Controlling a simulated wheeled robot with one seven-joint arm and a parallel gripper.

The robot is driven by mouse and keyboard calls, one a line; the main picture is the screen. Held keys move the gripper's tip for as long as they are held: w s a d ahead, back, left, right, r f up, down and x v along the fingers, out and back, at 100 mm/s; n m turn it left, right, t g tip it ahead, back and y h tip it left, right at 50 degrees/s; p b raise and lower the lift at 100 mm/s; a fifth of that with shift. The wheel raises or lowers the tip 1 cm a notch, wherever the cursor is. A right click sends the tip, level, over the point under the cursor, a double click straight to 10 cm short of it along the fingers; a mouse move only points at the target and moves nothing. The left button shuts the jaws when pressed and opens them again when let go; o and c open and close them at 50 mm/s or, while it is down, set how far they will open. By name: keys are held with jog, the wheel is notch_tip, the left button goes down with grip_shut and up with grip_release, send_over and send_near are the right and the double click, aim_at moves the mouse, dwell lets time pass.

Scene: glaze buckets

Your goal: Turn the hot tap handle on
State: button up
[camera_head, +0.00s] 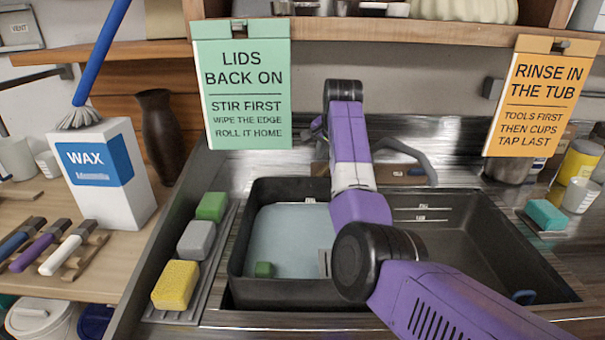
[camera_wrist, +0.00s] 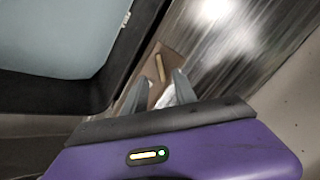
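In the wrist view my gripper (camera_wrist: 160,80) shows two grey fingers standing apart with a gap between them. Just beyond the fingertips is a small tan bar (camera_wrist: 160,67), perhaps the tap handle, on a brown plate (camera_wrist: 172,62). A whitish patch shows between the fingers; I cannot tell what it is. In the head view a grey curved spout (camera_head: 412,156) stands behind the sink, with part of a brown plate (camera_head: 398,172) at its foot. My arm hides the handle area and my gripper there. I cannot tell hot from cold.
A dark tub (camera_head: 240,262) with pale liquid sits in the left of the sink (camera_head: 455,245). Sponges (camera_head: 176,285) line a rack on its left. Two hanging signs (camera_head: 242,85) (camera_head: 541,95) flank my arm. A wax box (camera_head: 110,185) stands at left.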

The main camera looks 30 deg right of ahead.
aim_at(323, 170)
jog(key=x, duration=0.6)
jog(key=shift+w+a, duration=0.15)
jog(key=shift+x, duration=0.8)
jog(key=shift+c, duration=0.2)
grip_shut()
